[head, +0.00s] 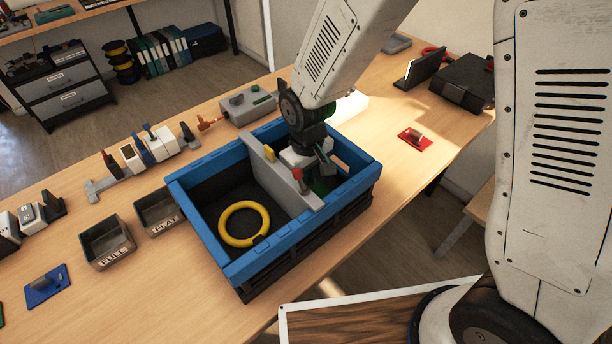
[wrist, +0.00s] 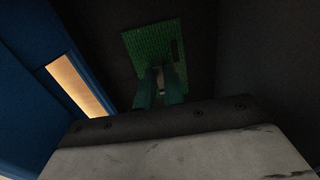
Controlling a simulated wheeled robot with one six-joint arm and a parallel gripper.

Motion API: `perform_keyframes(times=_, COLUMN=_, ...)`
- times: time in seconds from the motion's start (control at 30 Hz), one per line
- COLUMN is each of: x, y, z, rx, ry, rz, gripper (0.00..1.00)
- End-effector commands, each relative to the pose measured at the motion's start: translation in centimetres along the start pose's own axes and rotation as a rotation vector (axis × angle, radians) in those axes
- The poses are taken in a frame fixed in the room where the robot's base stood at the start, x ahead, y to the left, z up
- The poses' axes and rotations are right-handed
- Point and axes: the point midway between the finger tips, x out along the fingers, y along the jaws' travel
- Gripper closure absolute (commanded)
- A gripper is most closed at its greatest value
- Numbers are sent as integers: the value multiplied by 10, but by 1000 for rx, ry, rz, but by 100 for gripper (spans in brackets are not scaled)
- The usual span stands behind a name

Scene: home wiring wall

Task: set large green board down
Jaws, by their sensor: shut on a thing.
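The large green board (wrist: 152,42) shows in the wrist view as a flat green piece with a dark slot, just beyond my fingertips. My gripper (wrist: 160,82) is shut on it. In the head view my gripper (head: 324,168) reaches down into the right compartment of a blue crate (head: 222,165). Only a sliver of the board (head: 320,186) shows there, low behind the grey divider (head: 279,180). The crate floor around the board is dark, and I cannot tell whether the board touches it.
A yellow ring (head: 244,224) lies in the crate's left compartment. The divider carries a yellow and a red knob. Two small bins (head: 106,241) stand left of the crate. A red board (head: 411,137) lies to the right. The wooden table is clear near its front edge.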

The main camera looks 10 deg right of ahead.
Motion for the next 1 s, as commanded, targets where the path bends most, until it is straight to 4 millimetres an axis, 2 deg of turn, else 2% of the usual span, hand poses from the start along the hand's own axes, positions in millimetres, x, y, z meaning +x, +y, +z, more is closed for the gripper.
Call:
perform_keyframes(times=0.27, x=3, y=0, z=0, rx=-1, ry=-1, rz=0, gripper=100)
perform_keyframes(times=0.3, x=2, y=0, z=0, rx=-1, ry=0, rz=0, gripper=79)
perform_keyframes(times=0.33, x=2, y=-1, z=0, rx=-1, ry=0, rz=0, gripper=71)
perform_keyframes(times=0.37, x=2, y=-1, z=0, rx=-1, ry=0, rz=0, gripper=68)
perform_keyframes(times=0.63, x=1, y=-1, z=0, rx=-1, ry=1, rz=0, gripper=68)
perform_keyframes(times=0.73, x=-6, y=0, z=-1, rx=-1, ry=4, rz=0, gripper=68)
perform_keyframes(times=0.87, x=-26, y=0, z=-2, rx=-1, ry=6, rz=1, gripper=68)
perform_keyframes(times=1.0, x=-58, y=0, z=-2, rx=-1, ry=8, rz=1, gripper=68)
